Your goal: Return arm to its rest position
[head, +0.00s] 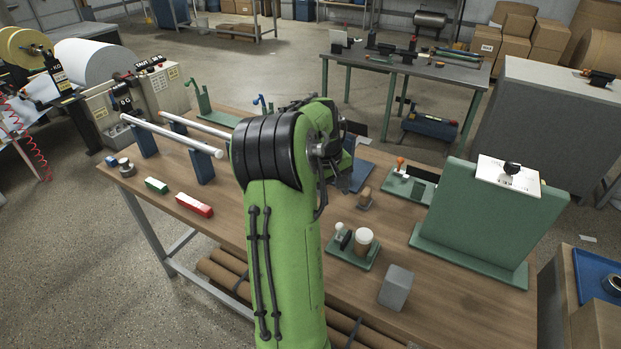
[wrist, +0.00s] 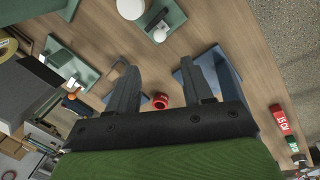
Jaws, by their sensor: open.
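My green arm rises in the middle of the head view and bends over the wooden workbench (head: 285,262). My gripper is hidden behind the arm there. In the wrist view my gripper (wrist: 157,78) shows two dark fingers spread apart with nothing held between them. It is above the bench top. A small red round object (wrist: 160,101) shows between the fingers, further off; I cannot tell how far below it is.
A red block (head: 194,205), a green block (head: 156,185) and white rollers (head: 172,134) stand left of my arm. A green tray (head: 340,254) with a white-topped cylinder, a grey block (head: 396,287) and a tall green panel (head: 490,220) are to its right.

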